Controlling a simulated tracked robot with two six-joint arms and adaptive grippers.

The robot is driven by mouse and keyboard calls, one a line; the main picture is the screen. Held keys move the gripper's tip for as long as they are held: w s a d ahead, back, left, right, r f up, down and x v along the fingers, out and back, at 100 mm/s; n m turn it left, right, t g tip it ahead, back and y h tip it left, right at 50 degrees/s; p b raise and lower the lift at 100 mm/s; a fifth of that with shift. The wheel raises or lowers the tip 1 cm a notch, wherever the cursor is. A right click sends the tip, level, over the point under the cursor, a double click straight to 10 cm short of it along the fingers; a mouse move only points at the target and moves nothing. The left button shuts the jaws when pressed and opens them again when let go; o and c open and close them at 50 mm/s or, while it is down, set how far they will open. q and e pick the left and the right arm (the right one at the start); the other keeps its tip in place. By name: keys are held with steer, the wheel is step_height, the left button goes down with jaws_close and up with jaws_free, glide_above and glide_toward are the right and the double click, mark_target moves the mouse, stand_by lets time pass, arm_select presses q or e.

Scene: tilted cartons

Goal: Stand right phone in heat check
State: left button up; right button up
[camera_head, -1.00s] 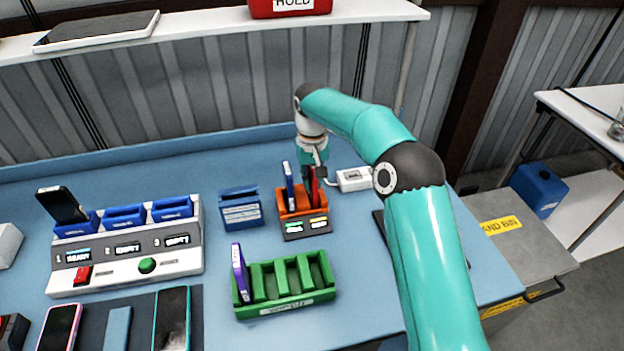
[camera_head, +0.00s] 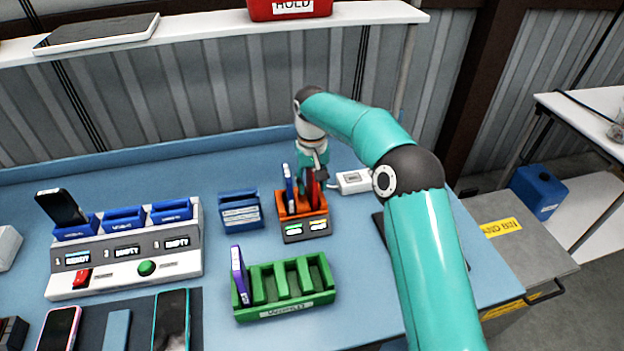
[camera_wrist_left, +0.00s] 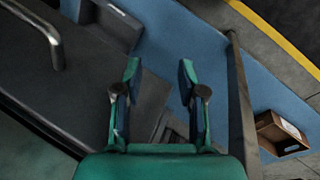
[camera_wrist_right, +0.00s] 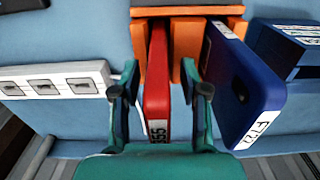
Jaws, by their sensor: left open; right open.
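The orange two-slot stand (camera_head: 303,214) with small lit displays on its front is on the blue bench. A red phone (camera_head: 312,192) stands in its right slot, and a blue phone (camera_head: 288,186) stands in its left slot. My right gripper (camera_head: 316,172) is over the red phone from behind. In the right wrist view, the open fingers (camera_wrist_right: 158,86) are on either side of the red phone (camera_wrist_right: 158,75), with a gap on the right side. The blue phone (camera_wrist_right: 235,85) is just outside the right-hand finger. My left gripper (camera_wrist_left: 157,85) is open and empty.
A white box (camera_head: 354,181) lies right of the stand, and a blue holder (camera_head: 240,212) lies left. In front is a green rack (camera_head: 285,309) with a purple phone (camera_head: 239,275). A charger dock (camera_head: 125,262) with a black phone is further left.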

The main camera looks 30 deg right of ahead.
step_height(320, 180, up, 11)
steer(key=shift+w+f, duration=0.1)
steer(key=shift+w, duration=0.05)
steer(key=shift+r, duration=0.55)
stand_by(0.4)
